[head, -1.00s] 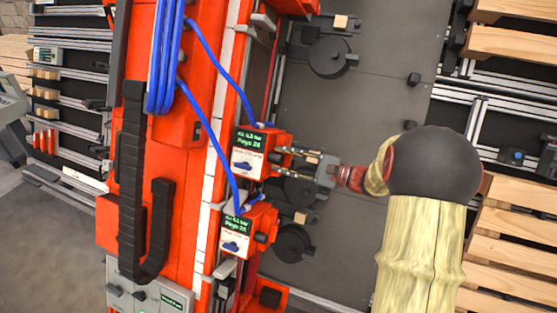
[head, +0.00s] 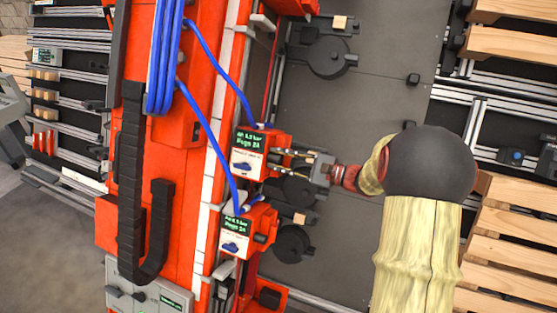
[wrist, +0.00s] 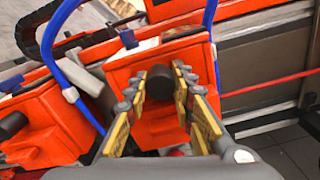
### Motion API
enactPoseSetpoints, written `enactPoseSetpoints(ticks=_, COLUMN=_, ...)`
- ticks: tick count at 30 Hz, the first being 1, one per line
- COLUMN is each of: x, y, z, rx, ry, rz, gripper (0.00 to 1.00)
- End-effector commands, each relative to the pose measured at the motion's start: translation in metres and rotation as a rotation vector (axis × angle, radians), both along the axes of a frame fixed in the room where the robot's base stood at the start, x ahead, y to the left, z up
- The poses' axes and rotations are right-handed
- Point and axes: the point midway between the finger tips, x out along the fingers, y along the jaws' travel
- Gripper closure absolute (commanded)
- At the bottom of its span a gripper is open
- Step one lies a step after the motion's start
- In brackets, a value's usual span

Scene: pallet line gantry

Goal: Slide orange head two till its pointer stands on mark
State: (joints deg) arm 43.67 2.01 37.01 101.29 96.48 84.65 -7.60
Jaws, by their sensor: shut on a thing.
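Two orange heads with dark display screens and blue hoses sit on the orange gantry beam in the head view: an upper one (head: 249,163) and a lower one (head: 238,241). My gripper (head: 272,158) reaches from the right to the upper head. In the wrist view its yellow-padded fingers (wrist: 163,92) are shut around a black round knob on the front of that orange head (wrist: 133,65). The other orange head (wrist: 42,125), with its own black knob, is at the left there. I cannot make out a pointer or the target mark.
A pale scale strip (head: 211,190) runs along the beam (head: 175,210). Black round discs (head: 291,243) lie near the heads. Blue hoses (head: 205,135) hang over the beam. Wooden pallets (head: 510,210) stand at the right. The grey floor panel is mostly clear.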

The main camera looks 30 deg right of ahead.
Motion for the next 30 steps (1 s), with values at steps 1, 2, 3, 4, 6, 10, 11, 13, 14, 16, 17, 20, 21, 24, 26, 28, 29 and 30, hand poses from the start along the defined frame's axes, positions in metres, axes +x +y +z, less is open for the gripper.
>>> enactPoseSetpoints(ticks=1, x=0.000, y=0.000, z=0.000, rx=0.000, ry=0.000, rz=0.000, gripper=1.00)
enactPoseSetpoints(ticks=2, x=0.000, y=0.000, z=0.000, rx=0.000, ry=0.000, rz=0.000, gripper=1.00)
enactPoseSetpoints(ticks=3, x=0.000, y=0.000, z=0.000, rx=0.000, ry=0.000, rz=0.000, gripper=1.00)
enactPoseSetpoints(ticks=4, x=0.000, y=0.000, z=0.000, rx=0.000, ry=0.000, rz=0.000, gripper=1.00)
enactPoseSetpoints(ticks=6, x=0.000, y=0.000, z=0.000, rx=0.000, ry=0.000, rz=0.000, gripper=1.00)
enactPoseSetpoints(ticks=10, x=0.000, y=0.000, z=0.000, rx=0.000, ry=0.000, rz=0.000, gripper=1.00)
enactPoseSetpoints(ticks=11, x=0.000, y=0.000, z=0.000, rx=0.000, ry=0.001, rz=0.001, gripper=1.00)
enactPoseSetpoints(ticks=13, x=0.000, y=0.000, z=0.000, rx=0.000, ry=0.001, rz=0.001, gripper=1.00)
enactPoseSetpoints(ticks=14, x=0.000, y=0.000, z=0.001, rx=0.000, ry=0.000, rz=0.000, gripper=1.00)
enactPoseSetpoints(ticks=16, x=0.002, y=-0.003, z=0.009, rx=-0.001, ry=-0.001, rz=0.000, gripper=1.00)
enactPoseSetpoints(ticks=17, x=0.004, y=-0.005, z=0.014, rx=-0.001, ry=-0.002, rz=-0.001, gripper=1.00)
enactPoseSetpoints(ticks=20, x=0.011, y=-0.014, z=0.038, rx=-0.004, ry=-0.007, rz=-0.001, gripper=1.00)
enactPoseSetpoints(ticks=21, x=0.014, y=-0.018, z=0.049, rx=-0.004, ry=-0.009, rz=-0.003, gripper=1.00)
enactPoseSetpoints(ticks=24, x=0.021, y=-0.027, z=0.070, rx=-0.005, ry=-0.012, rz=-0.003, gripper=1.00)
enactPoseSetpoints(ticks=26, x=0.024, y=-0.031, z=0.079, rx=-0.004, ry=-0.012, rz=-0.003, gripper=1.00)
enactPoseSetpoints(ticks=28, x=0.026, y=-0.033, z=0.083, rx=-0.004, ry=-0.010, rz=-0.001, gripper=1.00)
enactPoseSetpoints(ticks=29, x=0.026, y=-0.033, z=0.084, rx=-0.003, ry=-0.008, rz=-0.001, gripper=1.00)
enactPoseSetpoints(ticks=30, x=0.026, y=-0.033, z=0.084, rx=-0.002, ry=-0.005, rz=0.000, gripper=1.00)
